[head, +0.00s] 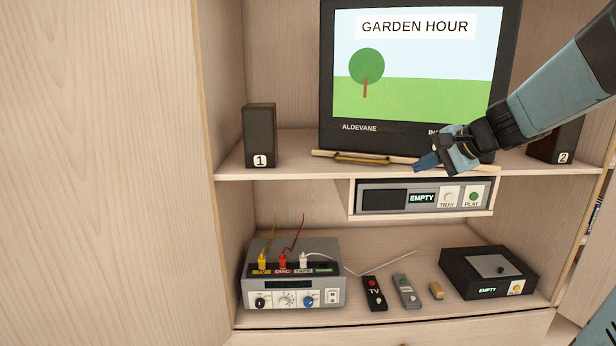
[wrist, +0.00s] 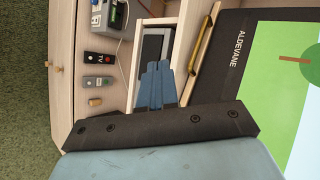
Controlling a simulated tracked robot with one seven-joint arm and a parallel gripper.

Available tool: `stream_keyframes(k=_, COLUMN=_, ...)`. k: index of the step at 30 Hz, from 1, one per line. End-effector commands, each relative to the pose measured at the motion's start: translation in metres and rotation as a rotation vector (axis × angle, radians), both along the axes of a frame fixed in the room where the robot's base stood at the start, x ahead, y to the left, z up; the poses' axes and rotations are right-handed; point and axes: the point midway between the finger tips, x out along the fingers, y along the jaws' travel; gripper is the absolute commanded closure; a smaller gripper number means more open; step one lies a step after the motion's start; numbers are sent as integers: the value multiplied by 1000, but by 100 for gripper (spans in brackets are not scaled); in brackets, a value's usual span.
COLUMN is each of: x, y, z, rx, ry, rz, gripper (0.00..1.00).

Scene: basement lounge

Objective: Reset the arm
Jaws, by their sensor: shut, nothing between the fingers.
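My gripper (head: 427,164) is shut and empty. In the head view it hangs in front of the upper shelf, before the lower right of the television (head: 418,66), with my arm reaching in from the right. In the wrist view my gripper's fingers (wrist: 154,72) lie together, pointing toward the disc player (wrist: 152,48). In the head view a wooden flap with a brass handle (head: 362,159) is at the shelf edge, beside my fingertips; I cannot tell whether they touch.
The disc player (head: 400,197) reads EMPTY. Below are an amplifier box (head: 293,294) with plugged cables, a TV remote (head: 374,293), a grey remote (head: 407,290), a small wooden block (head: 436,290) and a black deck (head: 488,272). Speakers 1 (head: 259,135) and 2 (head: 551,148) flank the television.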

Motion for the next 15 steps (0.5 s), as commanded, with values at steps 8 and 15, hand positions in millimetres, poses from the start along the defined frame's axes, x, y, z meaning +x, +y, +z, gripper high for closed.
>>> stream_keyframes(k=8, x=-100, y=45, z=-13, rx=-356, ry=7, rz=301, gripper=100)
stream_keyframes(k=15, x=-175, y=49, z=-31, rx=-704, ry=8, rz=506, gripper=100)
